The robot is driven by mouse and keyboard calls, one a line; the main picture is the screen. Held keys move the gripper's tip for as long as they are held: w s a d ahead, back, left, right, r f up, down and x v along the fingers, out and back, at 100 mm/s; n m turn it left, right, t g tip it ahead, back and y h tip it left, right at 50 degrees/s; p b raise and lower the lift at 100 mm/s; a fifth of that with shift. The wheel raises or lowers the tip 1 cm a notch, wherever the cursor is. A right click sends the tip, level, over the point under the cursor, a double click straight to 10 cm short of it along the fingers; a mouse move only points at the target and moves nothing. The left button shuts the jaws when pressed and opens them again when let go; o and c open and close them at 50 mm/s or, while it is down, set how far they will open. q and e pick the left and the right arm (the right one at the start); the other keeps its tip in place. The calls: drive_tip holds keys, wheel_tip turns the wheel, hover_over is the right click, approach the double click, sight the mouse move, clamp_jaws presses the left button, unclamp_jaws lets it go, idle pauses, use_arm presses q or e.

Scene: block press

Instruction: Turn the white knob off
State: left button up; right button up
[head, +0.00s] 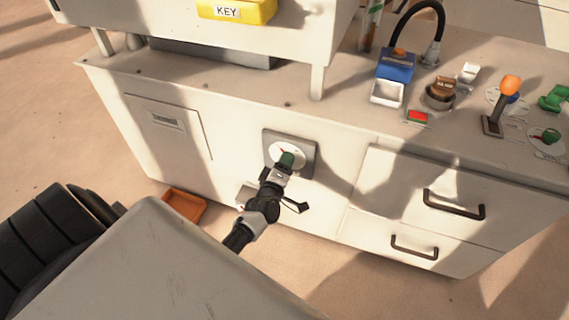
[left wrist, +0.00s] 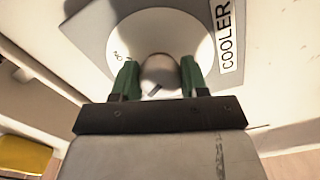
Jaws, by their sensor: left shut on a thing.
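The white knob (left wrist: 160,72) is on a round white dial (head: 276,149) on a grey plate (head: 305,147) on the cabinet front. In the left wrist view the plate carries the label "COOLER" (left wrist: 226,38). A dark mark shows on the knob's face; I cannot read its setting. My left gripper (head: 287,160) reaches the dial, its green fingers shut on the knob from both sides. In the head view the gripper hides most of the knob. My right gripper is not in view.
Drawers with dark handles (head: 453,205) are right of the dial. The worktop above holds a blue device (head: 396,66), a red button (head: 418,116) and an orange-topped lever (head: 511,85). A yellow KEY box (head: 237,10) is above. An orange tray (head: 184,205) is on the floor.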

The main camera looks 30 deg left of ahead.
use_arm(q)
drive_tip(key=shift+n, duration=0.9)
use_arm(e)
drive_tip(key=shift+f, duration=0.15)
use_arm(q)
drive_tip(key=o, duration=0.9)
drive_tip(key=p+v, duration=0.1)
drive_tip(key=v, duration=1)
drive_tip(key=shift+p, duration=0.3)
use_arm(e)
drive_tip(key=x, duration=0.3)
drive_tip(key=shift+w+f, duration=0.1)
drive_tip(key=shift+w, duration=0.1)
